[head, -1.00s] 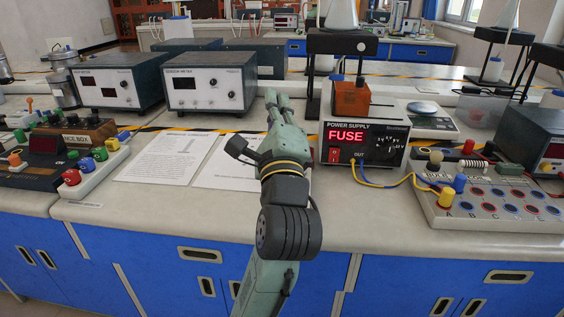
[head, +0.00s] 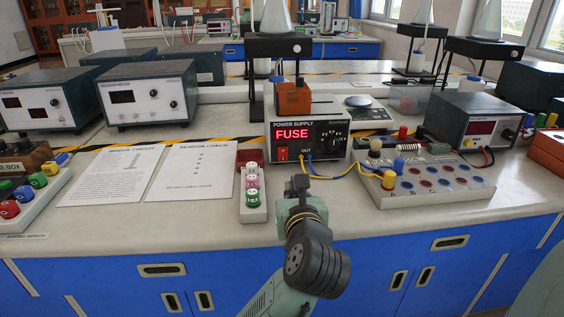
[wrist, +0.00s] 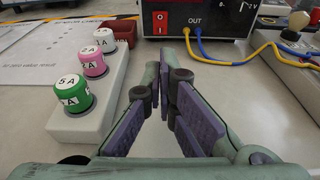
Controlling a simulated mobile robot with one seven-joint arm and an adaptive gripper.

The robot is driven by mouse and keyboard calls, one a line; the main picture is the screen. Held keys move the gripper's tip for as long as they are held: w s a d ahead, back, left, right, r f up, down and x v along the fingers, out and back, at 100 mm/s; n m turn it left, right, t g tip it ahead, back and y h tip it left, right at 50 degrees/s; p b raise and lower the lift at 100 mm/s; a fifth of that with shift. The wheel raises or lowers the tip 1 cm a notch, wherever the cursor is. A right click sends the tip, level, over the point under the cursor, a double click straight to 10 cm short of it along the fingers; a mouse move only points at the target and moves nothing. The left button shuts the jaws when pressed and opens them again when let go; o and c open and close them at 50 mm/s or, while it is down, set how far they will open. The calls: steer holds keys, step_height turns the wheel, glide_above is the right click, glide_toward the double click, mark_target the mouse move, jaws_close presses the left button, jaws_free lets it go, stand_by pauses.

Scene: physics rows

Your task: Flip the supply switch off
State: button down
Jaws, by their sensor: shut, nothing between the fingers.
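The power supply (head: 308,135) stands on the bench, its red display reading FUSE. Its red rocker switch (head: 282,153) is at the lower left of the front panel, and it also shows at the top of the wrist view (wrist: 159,22). Which way the rocker is tipped is too small to tell. My gripper (head: 300,184) is shut and empty, in front of the supply and below the switch in the picture. In the wrist view the fingertips (wrist: 158,72) point toward the panel, apart from the switch.
A fuse rack (head: 253,205) with green, pink and white fuses stands just left of my gripper. Blue and yellow leads (head: 345,177) run from OUT to the terminal board (head: 425,196) at right. Printed sheets (head: 110,175) lie at left. An orange block (head: 292,98) sits on the supply.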

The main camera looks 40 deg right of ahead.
mark_target(283, 156)
steer(key=x, duration=0.4)
steer(key=p+x, duration=0.1)
steer(key=x, duration=0.4)
steer(key=r+p+x, duration=0.1)
steer(key=x, duration=0.3)
steer(key=shift+w+d, duration=0.15)
steer(key=shift+w, duration=0.3)
steer(key=shift+r+p, duration=0.1)
steer(key=shift+p, duration=0.25)
steer(key=p, duration=0.1)
steer(key=r+p, duration=0.1)
steer(key=p, duration=0.1)
steer(key=shift+w+d+g+y, duration=0.1)
steer(key=shift+w+g+y, duration=0.2)
steer(key=shift+f, duration=0.35)
steer(key=shift+s, duration=0.1)
